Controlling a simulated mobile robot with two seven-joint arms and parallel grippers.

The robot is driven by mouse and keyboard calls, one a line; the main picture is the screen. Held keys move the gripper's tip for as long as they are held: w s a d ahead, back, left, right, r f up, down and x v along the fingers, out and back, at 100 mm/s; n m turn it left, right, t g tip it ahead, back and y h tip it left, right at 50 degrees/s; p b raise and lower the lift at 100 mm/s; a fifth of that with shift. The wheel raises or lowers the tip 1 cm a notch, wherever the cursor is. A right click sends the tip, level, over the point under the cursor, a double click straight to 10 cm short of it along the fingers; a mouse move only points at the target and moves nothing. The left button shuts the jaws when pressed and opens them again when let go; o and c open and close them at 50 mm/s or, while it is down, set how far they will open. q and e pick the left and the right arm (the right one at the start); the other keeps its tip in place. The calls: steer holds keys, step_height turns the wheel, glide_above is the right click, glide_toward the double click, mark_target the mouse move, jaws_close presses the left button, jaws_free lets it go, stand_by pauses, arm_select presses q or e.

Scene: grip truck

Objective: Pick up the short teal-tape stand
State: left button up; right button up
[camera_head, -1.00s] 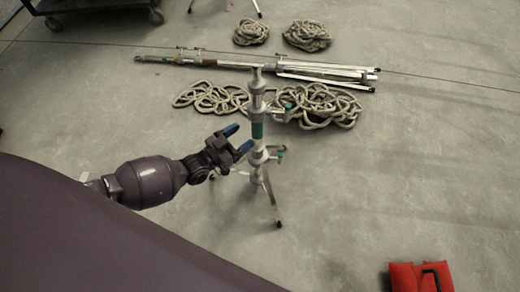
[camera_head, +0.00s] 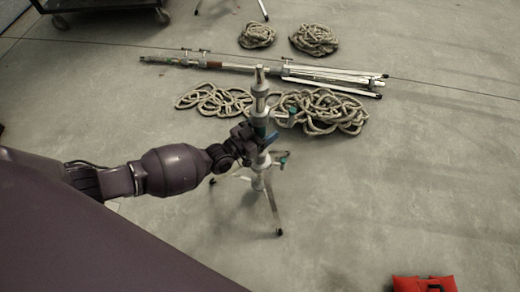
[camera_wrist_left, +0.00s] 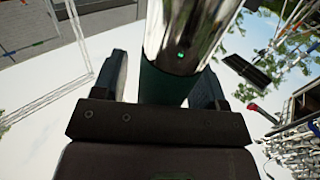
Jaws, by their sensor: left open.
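The short teal-tape stand (camera_head: 260,104) stands upright on the floor with its legs spread, near the middle of the head view. Its metal post (camera_wrist_left: 190,35) and teal band (camera_wrist_left: 165,85) fill the middle of the left wrist view. My left gripper (camera_head: 262,137) is at the stand's post, at the height of the teal band, which it mostly hides in the head view. In the left wrist view its two fingers (camera_wrist_left: 160,82) are open, one on each side of the post. My right gripper is not in view.
Coiled ropes (camera_head: 325,110) lie on the floor just behind the stand. A longer folded stand (camera_head: 232,66) lies beyond them. A red bag (camera_head: 408,284) lies at the bottom right. A dark cart (camera_head: 100,5) is at the top left. The floor to the right is clear.

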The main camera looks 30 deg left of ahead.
arm_select(q)
jaws_close()
steer(key=shift+w+r, duration=0.1)
steer(key=shift+r, duration=0.15)
